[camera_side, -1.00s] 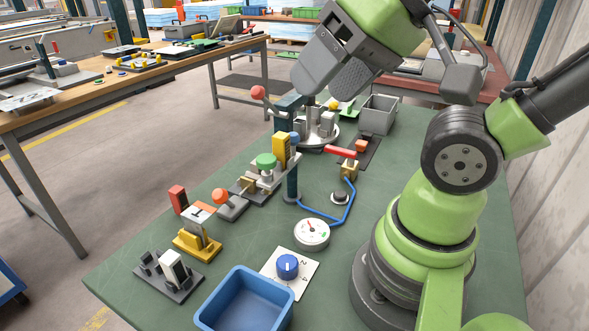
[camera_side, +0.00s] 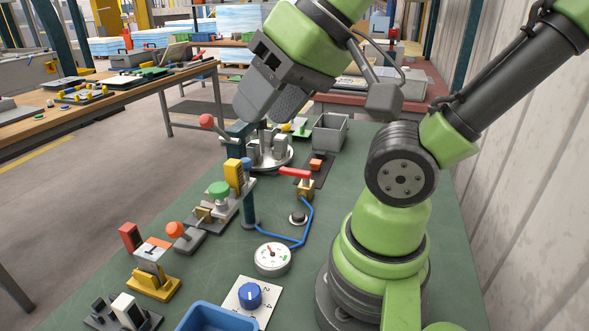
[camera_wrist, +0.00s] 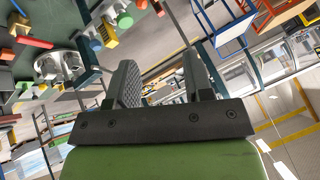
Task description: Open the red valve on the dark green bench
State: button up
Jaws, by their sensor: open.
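The red valve is a red lever handle (camera_side: 295,173) on a small brass body (camera_side: 306,188), joined to a blue pipe on the dark green bench (camera_side: 330,235). In the side view the handle lies roughly level, pointing left from the body. The handle also shows in the wrist view (camera_wrist: 36,42), at the upper left. My gripper (camera_side: 262,112) is high above the far part of the bench, beyond and above the valve and clear of it. In the wrist view my gripper (camera_wrist: 161,75) has its two fingers apart with nothing between them.
A round gauge (camera_side: 272,258), a blue knob (camera_side: 250,294) and a blue bin (camera_side: 215,319) are nearer the camera. A green button (camera_side: 219,189) and a red-ball lever (camera_side: 206,121) stand left of the valve. A grey bin (camera_side: 330,134) is behind it.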

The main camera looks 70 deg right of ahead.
jog(key=w+d+g+h, duration=0.2)
jog(key=w+d, duration=0.4)
jog(key=n+g, duration=0.4)
jog(key=g, duration=0.1)
send_near(290, 169)
notch_tip(290, 169, down, 9)
jog(key=shift+w+a+r, duration=0.1)
grip_shut()
